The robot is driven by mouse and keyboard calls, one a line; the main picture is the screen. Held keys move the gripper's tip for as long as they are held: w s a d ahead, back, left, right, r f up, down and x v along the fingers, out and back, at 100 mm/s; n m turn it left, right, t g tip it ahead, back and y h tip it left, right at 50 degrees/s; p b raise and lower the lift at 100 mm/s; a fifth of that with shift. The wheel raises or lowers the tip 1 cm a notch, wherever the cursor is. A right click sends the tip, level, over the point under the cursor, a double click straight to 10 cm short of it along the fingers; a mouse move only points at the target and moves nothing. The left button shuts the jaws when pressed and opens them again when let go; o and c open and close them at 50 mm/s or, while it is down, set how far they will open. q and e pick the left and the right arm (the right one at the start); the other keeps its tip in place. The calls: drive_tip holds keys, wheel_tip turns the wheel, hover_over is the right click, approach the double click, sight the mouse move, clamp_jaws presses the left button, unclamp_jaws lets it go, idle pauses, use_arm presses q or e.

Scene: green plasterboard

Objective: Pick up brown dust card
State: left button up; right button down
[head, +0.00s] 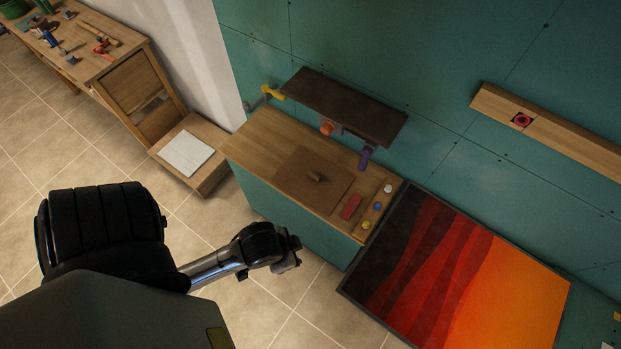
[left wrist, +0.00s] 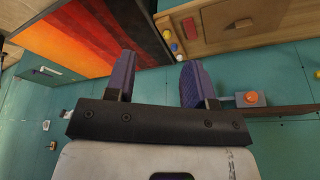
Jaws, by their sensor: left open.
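A flat brown square sheet (head: 293,184), which looks like the dust card, lies on the wooden top of a low cabinet (head: 250,146). A small brown piece (head: 317,177) sits on it; I cannot tell if the two are joined. The sheet also shows near the top edge of the left wrist view (left wrist: 228,14). My left gripper (head: 291,254) is in front of the cabinet, to the lower left of the sheet and apart from it. In the left wrist view its purple fingers (left wrist: 158,62) are spread with nothing between them. My right gripper is not in view.
A red block (head: 351,207) and white, blue and yellow knobs (head: 377,206) lie to the right of the sheet. A dark shelf (head: 340,103) overhangs the cabinet's back, with an orange knob (head: 327,128) and a purple part (head: 366,158) below. A framed red-orange panel (head: 470,280) stands right.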

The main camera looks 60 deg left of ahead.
use_arm(q)
drive_tip(key=shift+o, duration=0.5)
drive_tip(key=o, duration=0.7)
drive_tip(key=shift+a, duration=0.2)
